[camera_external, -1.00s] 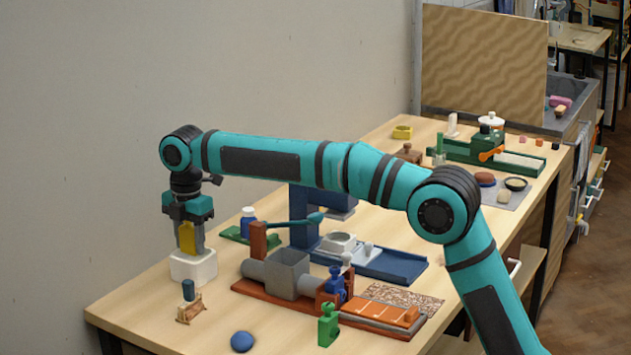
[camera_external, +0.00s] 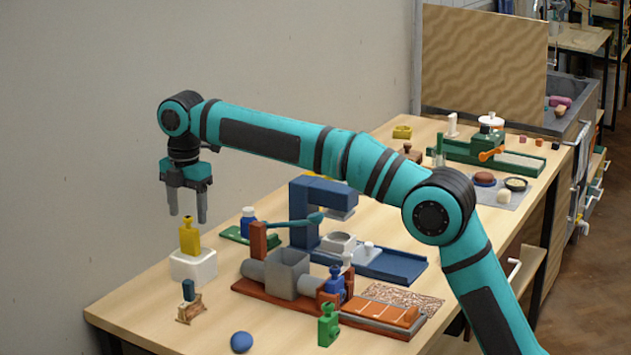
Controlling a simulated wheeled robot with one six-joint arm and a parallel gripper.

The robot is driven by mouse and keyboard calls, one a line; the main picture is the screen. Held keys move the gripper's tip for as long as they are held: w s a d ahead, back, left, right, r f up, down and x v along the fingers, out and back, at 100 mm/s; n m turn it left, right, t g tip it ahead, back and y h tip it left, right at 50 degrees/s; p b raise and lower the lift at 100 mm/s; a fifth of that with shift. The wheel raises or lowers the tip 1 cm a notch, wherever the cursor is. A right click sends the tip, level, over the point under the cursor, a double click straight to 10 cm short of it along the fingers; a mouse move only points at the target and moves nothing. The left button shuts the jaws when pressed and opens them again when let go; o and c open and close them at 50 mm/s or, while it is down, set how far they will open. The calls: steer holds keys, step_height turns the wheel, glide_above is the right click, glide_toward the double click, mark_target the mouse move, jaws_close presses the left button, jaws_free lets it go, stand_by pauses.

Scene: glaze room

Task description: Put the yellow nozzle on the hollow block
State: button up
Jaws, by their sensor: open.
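The yellow nozzle (camera_external: 189,238) stands upright on top of the white hollow block (camera_external: 194,268), at the left of the table. My gripper (camera_external: 188,219) is open and empty. Its two grey fingers are pointing down just above the nozzle, apart from it. The block's opening is mostly hidden behind its front wall and the nozzle.
A small wooden piece with a dark top (camera_external: 189,302) and a blue ball (camera_external: 241,342) are in front of the block. A grey and rust-red press (camera_external: 288,273), a green nozzle (camera_external: 328,325) and a blue stand (camera_external: 322,205) are to the right.

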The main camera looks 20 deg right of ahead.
steer(key=shift+r, duration=2.3)
steer(key=w+d+r+m+t+y, duration=0.15)
steer(key=d+r+m+t, duration=0.45)
steer(key=d, duration=1.4)
steer(key=s+d+r+m+t+y, duration=0.15)
steer(key=d+r+m, duration=0.45)
steer(key=d, duration=1.4)
steer(key=s+d+f+m+t+h, duration=0.1)
steer(key=s+d+f+m+t, duration=0.2)
steer(key=s+d+m, duration=0.2)
steer(key=s+d+f+m+t+h, duration=0.1)
steer(key=s+d+f+m+t, duration=0.2)
steer(key=s+d, duration=0.6)
steer(key=s+d+f+m+t+h, duration=0.1)
steer(key=s+d+f+m+t, duration=0.2)
steer(key=s+d+m, duration=0.4)
steer(key=s+d+t, duration=0.1)
steer(key=d, duration=0.3)
steer(key=shift+d+f, duration=0.15)
steer(key=shift+f, duration=0.25)
